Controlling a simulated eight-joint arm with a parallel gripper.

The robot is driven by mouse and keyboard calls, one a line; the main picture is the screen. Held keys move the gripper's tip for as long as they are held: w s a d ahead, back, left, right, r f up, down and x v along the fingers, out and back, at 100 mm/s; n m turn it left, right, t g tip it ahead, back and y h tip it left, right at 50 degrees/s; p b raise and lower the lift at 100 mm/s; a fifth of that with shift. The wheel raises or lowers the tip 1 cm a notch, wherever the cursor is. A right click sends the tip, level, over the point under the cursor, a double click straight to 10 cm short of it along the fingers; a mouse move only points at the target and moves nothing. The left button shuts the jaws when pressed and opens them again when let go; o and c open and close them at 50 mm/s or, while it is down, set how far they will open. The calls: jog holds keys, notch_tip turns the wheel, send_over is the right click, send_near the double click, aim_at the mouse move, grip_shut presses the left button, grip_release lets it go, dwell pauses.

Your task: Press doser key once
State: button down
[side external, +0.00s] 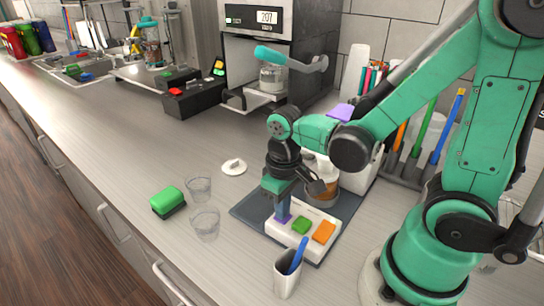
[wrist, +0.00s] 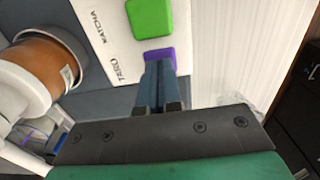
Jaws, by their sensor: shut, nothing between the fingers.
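The doser's white key panel (side external: 288,235) lies on a dark mat, with a purple key (side external: 280,219), a green key (side external: 301,225) and an orange key (side external: 324,232) in a row. In the wrist view, the label TARO stands beside the purple key (wrist: 160,55) and MATCHA beside the green key (wrist: 150,17). My gripper (side external: 282,212) is shut and empty, pointing down over the purple key. Its fingertips (wrist: 157,66) cover part of that key; whether they touch or press it I cannot tell. The orange key is outside the wrist view.
A brown-filled container (side external: 321,193) stands behind the panel, close to my gripper. Two clear cups (side external: 205,223) and a green-topped block (side external: 167,201) are to the left.

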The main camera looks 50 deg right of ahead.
notch_tip(320, 180, up, 14)
dwell(0.6)
jog(key=shift+f, duration=0.15)
dwell(2.1)
